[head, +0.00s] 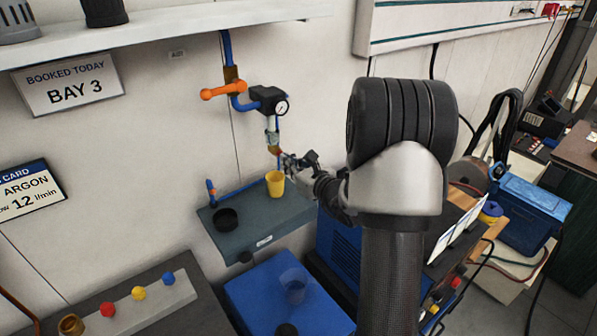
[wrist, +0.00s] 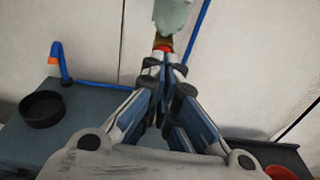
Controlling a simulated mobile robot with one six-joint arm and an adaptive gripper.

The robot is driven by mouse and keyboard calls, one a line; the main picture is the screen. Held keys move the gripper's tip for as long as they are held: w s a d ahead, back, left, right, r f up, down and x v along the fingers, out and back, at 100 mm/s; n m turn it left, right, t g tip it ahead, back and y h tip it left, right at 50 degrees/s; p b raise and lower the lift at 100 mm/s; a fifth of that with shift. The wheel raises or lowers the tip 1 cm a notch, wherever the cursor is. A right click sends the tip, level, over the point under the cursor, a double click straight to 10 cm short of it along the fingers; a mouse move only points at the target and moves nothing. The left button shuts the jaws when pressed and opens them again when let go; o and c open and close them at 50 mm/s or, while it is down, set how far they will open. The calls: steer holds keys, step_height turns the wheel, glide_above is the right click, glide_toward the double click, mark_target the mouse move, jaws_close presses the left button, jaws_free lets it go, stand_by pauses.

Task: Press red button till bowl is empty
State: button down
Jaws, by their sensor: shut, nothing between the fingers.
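My gripper (head: 287,160) is shut and empty, its fingertips at the lower end of the pipe on the wall. In the wrist view the closed fingertips (wrist: 163,64) are just below a small red part (wrist: 165,47) under a brass fitting; I cannot tell whether they touch. This red part may be the red button. A black bowl (head: 226,218) sits on the grey wall shelf (head: 262,241) to the left; it also shows in the wrist view (wrist: 42,108). Its contents cannot be made out. A red knob (head: 108,309) is on a bar at the lower left.
A yellow cup (head: 275,183) is on the shelf below my gripper. A blue tap (head: 211,192) rises behind the bowl. An orange valve handle (head: 222,91) and a gauge (head: 281,107) are above. Yellow (head: 139,293) and blue (head: 168,278) knobs share the bar.

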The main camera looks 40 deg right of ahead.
steer(key=shift+w+f, duration=0.1)
steer(key=shift+w, duration=0.35)
